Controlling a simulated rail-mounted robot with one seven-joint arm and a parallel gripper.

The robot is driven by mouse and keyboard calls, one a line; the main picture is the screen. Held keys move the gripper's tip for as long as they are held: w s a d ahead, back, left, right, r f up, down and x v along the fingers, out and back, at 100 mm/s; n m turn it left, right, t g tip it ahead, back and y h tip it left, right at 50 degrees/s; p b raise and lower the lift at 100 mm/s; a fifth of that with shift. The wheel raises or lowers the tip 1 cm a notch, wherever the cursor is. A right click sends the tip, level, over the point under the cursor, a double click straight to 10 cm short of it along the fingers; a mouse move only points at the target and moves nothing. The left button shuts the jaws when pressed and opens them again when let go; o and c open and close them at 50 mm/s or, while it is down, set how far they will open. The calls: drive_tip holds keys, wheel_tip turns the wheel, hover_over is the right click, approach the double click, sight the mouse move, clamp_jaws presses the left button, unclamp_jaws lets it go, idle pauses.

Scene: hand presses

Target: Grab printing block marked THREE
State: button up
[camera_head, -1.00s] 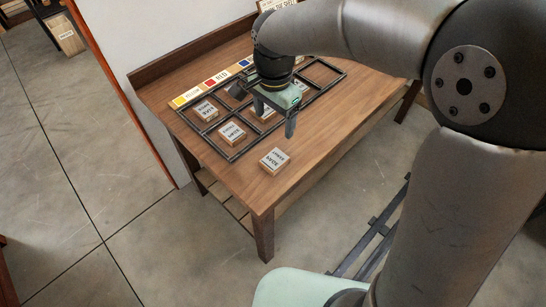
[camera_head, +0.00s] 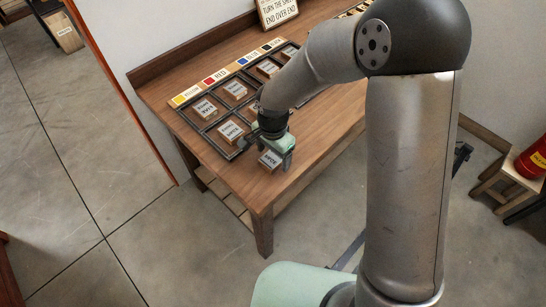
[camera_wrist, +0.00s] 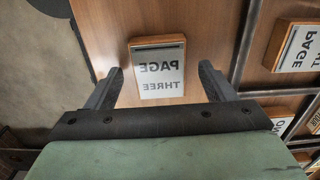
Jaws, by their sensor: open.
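The printing block marked PAGE THREE (camera_wrist: 158,70) lies flat on the table in the wrist view, its lettering mirrored. It also shows in the head view as a small wooden block with a pale top (camera_head: 269,160), outside the frame near the table's front edge, partly hidden by my gripper. My gripper (camera_wrist: 158,85) is open, with one finger on each side of the block's near part and gaps between them and the block. In the head view my gripper (camera_head: 284,158) is low at the block.
A dark metal frame (camera_head: 208,127) with several compartments holds other blocks, including one close by (camera_head: 230,131). Colour labels (camera_head: 209,81) run behind it. A sign (camera_head: 277,12) stands at the back. Bare tabletop (camera_head: 245,180) lies in front of the block.

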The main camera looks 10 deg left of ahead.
drive_tip(key=shift+f, duration=0.4)
drive_tip(key=c, duration=1.1)
drive_tip(key=shift+r, duration=0.1)
